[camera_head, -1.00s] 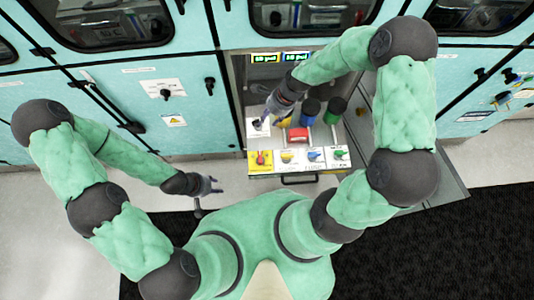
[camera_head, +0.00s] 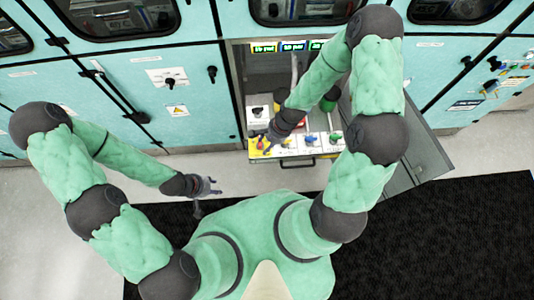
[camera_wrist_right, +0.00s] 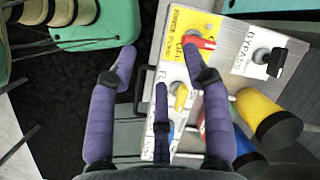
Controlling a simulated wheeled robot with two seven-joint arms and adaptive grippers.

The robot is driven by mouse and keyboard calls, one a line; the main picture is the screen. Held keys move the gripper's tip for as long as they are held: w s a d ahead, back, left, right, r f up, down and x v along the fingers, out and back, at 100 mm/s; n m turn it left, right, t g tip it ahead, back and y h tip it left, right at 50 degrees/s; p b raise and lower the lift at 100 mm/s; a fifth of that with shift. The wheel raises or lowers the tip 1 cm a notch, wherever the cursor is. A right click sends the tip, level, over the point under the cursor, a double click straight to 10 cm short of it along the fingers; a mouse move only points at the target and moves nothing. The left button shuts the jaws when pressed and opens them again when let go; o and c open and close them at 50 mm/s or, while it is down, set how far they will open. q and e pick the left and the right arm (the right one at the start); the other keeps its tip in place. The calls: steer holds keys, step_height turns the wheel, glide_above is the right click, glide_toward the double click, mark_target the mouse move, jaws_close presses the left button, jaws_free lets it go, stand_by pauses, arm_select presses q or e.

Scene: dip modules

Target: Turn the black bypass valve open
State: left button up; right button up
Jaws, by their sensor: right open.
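The black bypass valve (camera_head: 258,111) sits on a white plate at the left of the open module. In the right wrist view, the black handle (camera_wrist_right: 275,61) is at the upper right, on a plate with partly visible bypass lettering. My right gripper (camera_head: 267,139) is in front of that plate, over the yellow-plate area. In the right wrist view, its purple fingers (camera_wrist_right: 161,62) are spread and empty, apart from the black handle. One fingertip overlaps the red valve (camera_wrist_right: 204,42) on the yellow plate; contact is unclear. My left gripper (camera_head: 211,187) is open and empty, away from the module.
White-plate valves with blue (camera_head: 311,140) and green (camera_head: 335,138) handles line the front edge. A yellow-handled valve (camera_wrist_right: 181,97) lies beneath my right fingers. A yellow cylinder (camera_wrist_right: 262,112) with a dark end stands nearby.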

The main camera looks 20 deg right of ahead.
steer(key=s+a+f+n+b, duration=0.3)
steer(key=s+f+n+b, duration=0.2)
steer(key=f, duration=0.4)
steer(key=shift+s+f+n, duration=0.3)
steer(key=shift+s+n, duration=0.6)
steer(key=shift+s, duration=0.1)
